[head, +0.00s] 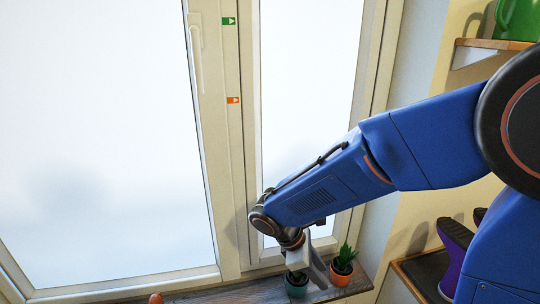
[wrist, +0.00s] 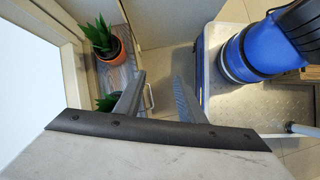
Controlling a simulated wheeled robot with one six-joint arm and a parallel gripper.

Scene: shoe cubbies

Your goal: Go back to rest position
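My gripper (head: 312,268) hangs at the end of my blue arm, low by the window and close to the potted plants on the sill. In the wrist view its two grey fingers (wrist: 159,78) stand apart with nothing seen between them, only floor behind. A plant in an orange pot (head: 342,272) is just right of the gripper in the head view; it also shows at the upper left of the wrist view (wrist: 114,50). A plant in a teal pot (head: 296,285) is beneath the gripper, partly hidden by it. I cannot tell whether the gripper touches the pots.
The window frame (head: 229,150) rises right behind the arm. The wooden sill (head: 240,292) runs along the bottom. At right are a shelf (head: 490,44) with a green can (head: 515,20) and a lower shelf (head: 412,272) with purple-sided footwear (head: 453,250).

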